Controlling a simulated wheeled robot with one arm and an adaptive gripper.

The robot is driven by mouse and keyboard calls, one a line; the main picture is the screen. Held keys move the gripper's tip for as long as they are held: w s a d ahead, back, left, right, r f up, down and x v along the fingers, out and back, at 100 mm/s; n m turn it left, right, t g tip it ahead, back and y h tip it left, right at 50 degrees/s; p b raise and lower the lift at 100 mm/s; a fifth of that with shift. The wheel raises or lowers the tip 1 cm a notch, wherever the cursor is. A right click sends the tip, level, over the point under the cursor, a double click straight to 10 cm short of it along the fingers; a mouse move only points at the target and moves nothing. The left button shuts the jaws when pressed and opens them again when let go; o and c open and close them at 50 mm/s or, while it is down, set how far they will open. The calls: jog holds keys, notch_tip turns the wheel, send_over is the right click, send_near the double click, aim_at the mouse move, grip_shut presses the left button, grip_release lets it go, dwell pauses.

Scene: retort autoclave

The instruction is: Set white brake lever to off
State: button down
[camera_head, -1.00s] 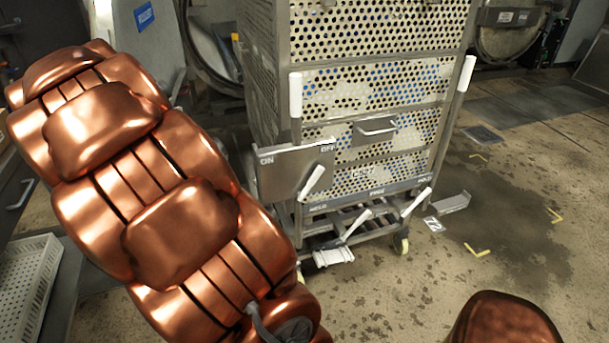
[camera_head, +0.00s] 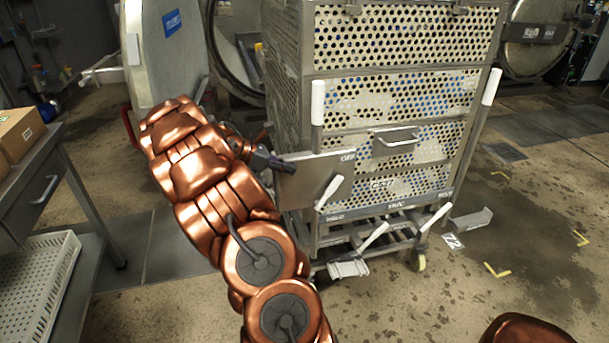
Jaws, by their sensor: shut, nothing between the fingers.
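The trolley's grey sign plate (camera_head: 300,190) carries an OFF label at its upper right; its upper left corner is covered by my gripper. A white brake lever (camera_head: 329,194) sits at the plate's lower right, tilted with its upper end to the right, below the OFF label. My gripper (camera_head: 288,167) is dark and shut, with nothing in it. In the picture its tips overlap the plate's upper left, left of and above the lever. I cannot tell whether the tips touch the plate.
The perforated trolley (camera_head: 398,98) has two upright white handles (camera_head: 318,102) and low white levers (camera_head: 374,236) near its wheels. A grey table (camera_head: 70,185) with a white crate (camera_head: 68,262) stands at left. Open retort doors (camera_head: 165,50) are behind.

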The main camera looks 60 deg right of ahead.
aim_at(332, 183)
jog(key=x, duration=1.3)
jog(key=shift+s+p, duration=0.15)
jog(key=shift+p, duration=0.2)
jog(key=s+d+t+y+p, duration=0.1)
jog(key=p, duration=0.2)
jog(key=shift+f, duration=0.1)
jog(key=shift+s+f, duration=0.15)
jog(key=shift+f, duration=0.05)
jog(key=shift+s+d, duration=0.1)
